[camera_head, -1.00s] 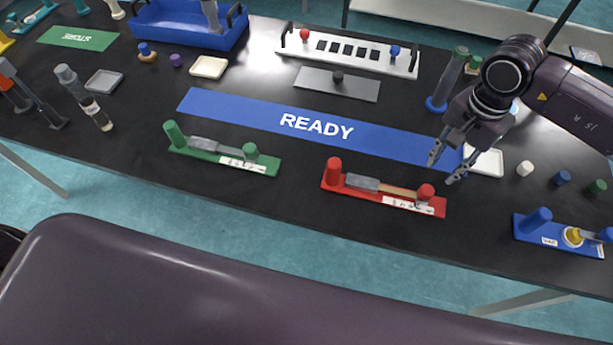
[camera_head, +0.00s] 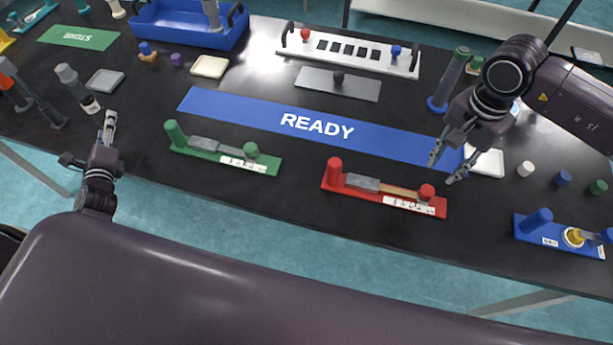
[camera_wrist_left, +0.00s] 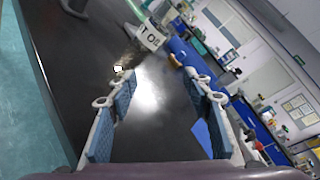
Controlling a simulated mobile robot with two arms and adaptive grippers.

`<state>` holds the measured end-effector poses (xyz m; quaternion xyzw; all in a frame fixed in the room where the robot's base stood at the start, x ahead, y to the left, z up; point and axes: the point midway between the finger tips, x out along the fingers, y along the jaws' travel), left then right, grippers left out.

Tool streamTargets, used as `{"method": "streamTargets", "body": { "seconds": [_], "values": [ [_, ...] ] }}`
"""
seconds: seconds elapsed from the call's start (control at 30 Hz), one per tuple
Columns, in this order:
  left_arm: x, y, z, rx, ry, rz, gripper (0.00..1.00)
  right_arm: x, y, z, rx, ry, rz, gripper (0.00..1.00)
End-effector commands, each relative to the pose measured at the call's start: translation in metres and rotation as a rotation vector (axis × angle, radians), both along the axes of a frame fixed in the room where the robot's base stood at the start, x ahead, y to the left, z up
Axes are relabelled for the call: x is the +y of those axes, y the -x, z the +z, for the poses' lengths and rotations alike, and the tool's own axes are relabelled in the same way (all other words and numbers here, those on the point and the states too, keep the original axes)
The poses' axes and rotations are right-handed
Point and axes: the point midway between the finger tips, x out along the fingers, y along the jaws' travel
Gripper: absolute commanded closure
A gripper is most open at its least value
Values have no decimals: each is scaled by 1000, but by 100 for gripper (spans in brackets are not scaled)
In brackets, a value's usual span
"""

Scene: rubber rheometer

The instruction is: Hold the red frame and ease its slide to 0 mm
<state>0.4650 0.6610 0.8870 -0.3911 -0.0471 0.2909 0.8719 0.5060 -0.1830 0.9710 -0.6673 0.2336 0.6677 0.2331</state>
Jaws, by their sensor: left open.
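The red frame (camera_head: 335,186) lies flat near the table's front edge. It has a red post at its left end, a grey slide block (camera_head: 362,183), a tan strip, a red knob (camera_head: 427,192) at right and a white scale (camera_head: 408,205). My left gripper (camera_head: 109,122) is at the table's left front, far left of the red frame, empty. Its open fingers also show in the left wrist view (camera_wrist_left: 160,120), with bare black table between them. My right gripper (camera_head: 446,168) is open and empty, above the table just behind the red frame's right end.
A green frame (camera_head: 178,147) lies between my left gripper and the red frame. A blue frame (camera_head: 525,230) is at the right. The blue READY strip (camera_head: 240,108) runs behind them.

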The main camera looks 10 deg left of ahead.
Motion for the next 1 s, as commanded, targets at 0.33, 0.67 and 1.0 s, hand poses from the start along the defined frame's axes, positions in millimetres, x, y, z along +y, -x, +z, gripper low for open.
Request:
{"method": "streamTargets", "body": {
  "seconds": [0.33,0.67,1.0],
  "values": [
    [-173,-107,52,-26,-340,-500,54,0,0,0,0,0,0,71],
    [-367,-122,80,-146,-689,-963,54,0,0,0,0,0,0,71],
    [-515,-33,19,-225,-833,-1286,54,0,0,0,0,0,0,71]
  ]
}}
